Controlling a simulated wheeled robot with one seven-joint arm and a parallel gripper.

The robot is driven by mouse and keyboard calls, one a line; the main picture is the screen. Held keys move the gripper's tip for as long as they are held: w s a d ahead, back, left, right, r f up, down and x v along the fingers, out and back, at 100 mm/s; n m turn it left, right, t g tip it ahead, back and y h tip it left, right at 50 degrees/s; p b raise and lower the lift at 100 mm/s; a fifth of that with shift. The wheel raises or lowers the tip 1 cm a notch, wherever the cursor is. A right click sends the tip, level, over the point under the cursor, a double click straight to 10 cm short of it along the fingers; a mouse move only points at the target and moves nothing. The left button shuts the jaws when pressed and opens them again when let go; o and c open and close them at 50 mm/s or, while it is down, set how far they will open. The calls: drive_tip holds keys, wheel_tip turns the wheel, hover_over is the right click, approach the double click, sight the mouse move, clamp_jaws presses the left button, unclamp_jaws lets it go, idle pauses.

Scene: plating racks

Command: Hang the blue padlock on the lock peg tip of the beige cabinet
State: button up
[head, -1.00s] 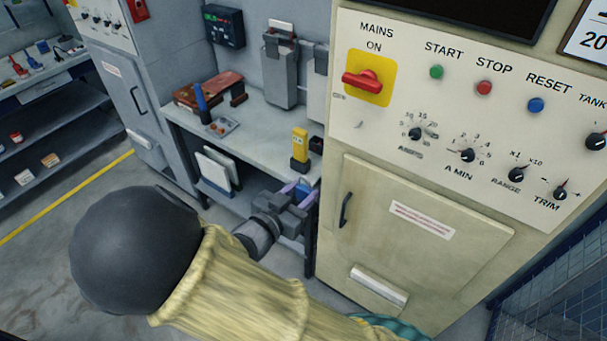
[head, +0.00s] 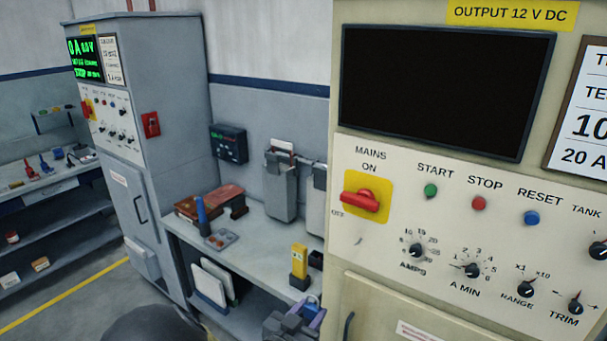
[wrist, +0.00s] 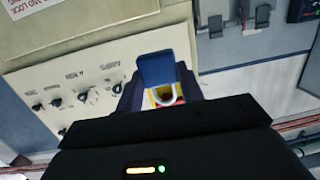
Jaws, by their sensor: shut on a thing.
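The blue padlock (wrist: 158,70) is held between the fingers of my gripper (wrist: 161,88), with its pale shackle showing below the blue body in the wrist view. In the head view my gripper (head: 308,312) is low in the picture, left of the beige cabinet (head: 338,290), and a bit of the blue padlock (head: 312,301) shows there. The cabinet's red mains switch (head: 362,200) sits on a yellow plate. A small pale peg-like part (head: 359,241) is below it; I cannot tell its exact shape. In the wrist view the switch (wrist: 164,92) shows behind the shackle.
A grey workbench (head: 262,235) left of the cabinet carries a yellow tool (head: 299,260) and a brown box (head: 210,200). A grey cabinet (head: 175,150) stands further left. Several knobs and buttons line the beige panel. The space before the panel looks clear.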

drive_tip(key=w+d+f+n+t+y+b, duration=0.1)
drive_tip(key=w+d+f+n+y, duration=0.15)
drive_tip(key=f, duration=0.55)
drive_tip(key=w+d+f+n+t+y+b, duration=0.1)
drive_tip(key=w+d+f+n+y, duration=0.15)
drive_tip(key=f, duration=0.45)
drive_tip(key=s+d+f+y, duration=0.1)
drive_tip(key=s+d+f, duration=0.1)
drive_tip(key=d+f, duration=0.2)
drive_tip(key=s+d+f+n+y+b, duration=0.1)
drive_tip(key=s+d+f+y, duration=0.1)
drive_tip(key=f, duration=0.8)
drive_tip(key=shift+s+d+f+t+y, duration=0.15)
drive_tip(key=shift+d+f+t+y, duration=0.2)
drive_tip(key=shift+d, duration=0.5)
drive_tip(key=shift+a, duration=0.1)
